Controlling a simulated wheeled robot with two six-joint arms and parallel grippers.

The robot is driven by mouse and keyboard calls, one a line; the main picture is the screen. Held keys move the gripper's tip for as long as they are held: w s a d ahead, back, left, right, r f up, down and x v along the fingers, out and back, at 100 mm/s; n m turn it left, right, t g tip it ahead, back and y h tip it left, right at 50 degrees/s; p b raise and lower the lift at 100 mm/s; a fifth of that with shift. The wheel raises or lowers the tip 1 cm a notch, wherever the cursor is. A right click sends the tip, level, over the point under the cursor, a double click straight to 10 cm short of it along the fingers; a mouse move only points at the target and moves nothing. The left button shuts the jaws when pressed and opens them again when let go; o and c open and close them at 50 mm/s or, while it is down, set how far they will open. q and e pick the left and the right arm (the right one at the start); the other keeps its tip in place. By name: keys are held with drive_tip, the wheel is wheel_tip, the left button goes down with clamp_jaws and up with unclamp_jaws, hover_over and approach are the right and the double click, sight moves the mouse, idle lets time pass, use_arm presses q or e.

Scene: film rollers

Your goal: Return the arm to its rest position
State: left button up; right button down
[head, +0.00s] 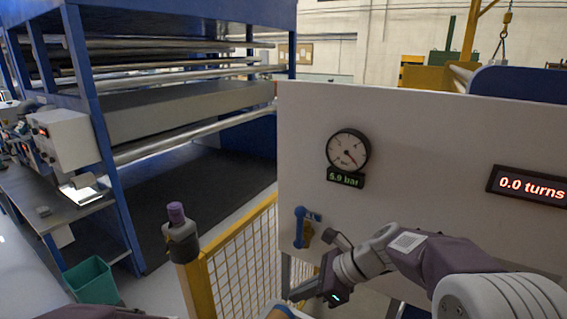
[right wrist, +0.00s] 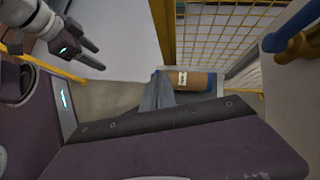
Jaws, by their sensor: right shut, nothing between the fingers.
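In the head view my right arm comes in from the right, and its gripper (head: 312,289) is low in front of the white panel (head: 420,160). The right gripper is shut and empty; its grey fingers (right wrist: 156,94) show together in the right wrist view. A second gripper, my left one (right wrist: 100,57), shows at the top left of the right wrist view with its two fingers apart and nothing between them. The left gripper cannot be made out in the head view.
The panel carries a gauge (head: 348,150), a "5.9 bar" display (head: 346,180), a "0.0 turns" display (head: 528,186) and a blue lever (head: 300,228) near my right gripper. A yellow mesh fence (head: 240,262) stands left. A brown roll (right wrist: 192,82) lies beyond my right fingers.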

use_arm(q)
wheel_tip(320, 180, down, 4)
drive_tip(key=shift+d+b, duration=0.1)
drive_tip(key=shift+b, duration=1.05)
use_arm(e)
drive_tip(key=s+d+f+n+h, duration=0.4)
drive_tip(key=s+d+f+n, duration=0.2)
drive_tip(key=f+n, duration=0.3)
drive_tip(key=s+d+f+n+g+h, duration=0.1)
drive_tip(key=s+d+f+n+h, duration=0.3)
drive_tip(key=n, duration=0.8)
drive_tip(key=s+d+f, duration=0.2)
drive_tip(key=s+f, duration=0.2)
drive_tip(key=f, duration=0.1)
